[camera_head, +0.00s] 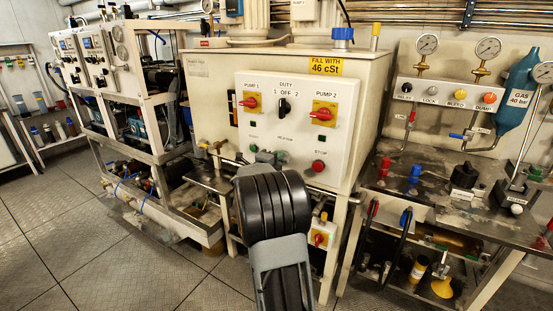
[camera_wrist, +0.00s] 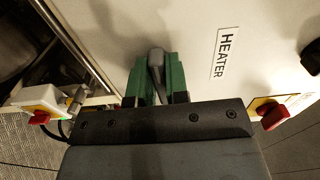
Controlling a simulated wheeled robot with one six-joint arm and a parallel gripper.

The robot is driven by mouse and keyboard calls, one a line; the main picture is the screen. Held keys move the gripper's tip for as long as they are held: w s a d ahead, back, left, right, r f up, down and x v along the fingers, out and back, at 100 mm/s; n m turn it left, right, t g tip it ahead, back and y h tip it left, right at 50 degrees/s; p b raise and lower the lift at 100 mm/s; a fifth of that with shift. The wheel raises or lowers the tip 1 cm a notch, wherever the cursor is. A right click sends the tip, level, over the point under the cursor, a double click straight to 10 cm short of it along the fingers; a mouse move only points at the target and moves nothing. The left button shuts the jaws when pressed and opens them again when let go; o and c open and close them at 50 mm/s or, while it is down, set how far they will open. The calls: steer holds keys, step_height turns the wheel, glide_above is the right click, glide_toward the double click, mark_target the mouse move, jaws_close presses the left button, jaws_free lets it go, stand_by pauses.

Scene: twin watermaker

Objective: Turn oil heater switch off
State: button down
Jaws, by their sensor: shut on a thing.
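In the wrist view, a dark grey heater switch lever (camera_wrist: 156,62) stands out from a pale panel beside a black-on-white HEATER label (camera_wrist: 227,52). My gripper (camera_wrist: 157,78) has green fingers, one on each side of the lever, and is shut on it. The lever's base is partly hidden between the fingers, and I cannot tell its exact setting. In the head view, my black wrist covers the lower part of the white control panel (camera_head: 298,90), so the heater switch is hidden there.
The panel bears red pump switches (camera_head: 250,103), a black duty knob (camera_head: 284,107) and a red button (camera_head: 318,166). A yellow-backed red switch (camera_head: 320,239) sits low beside my arm. A cluttered metal bench (camera_head: 450,190) stands at right. Open floor (camera_head: 60,230) lies at left.

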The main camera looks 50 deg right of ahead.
stand_by(0.4)
steer(key=c, duration=1.1)
jaws_free()
steer(key=v, duration=1.3)
steer(key=shift+s+a+f, duration=0.1)
steer(key=shift+a, duration=0.3)
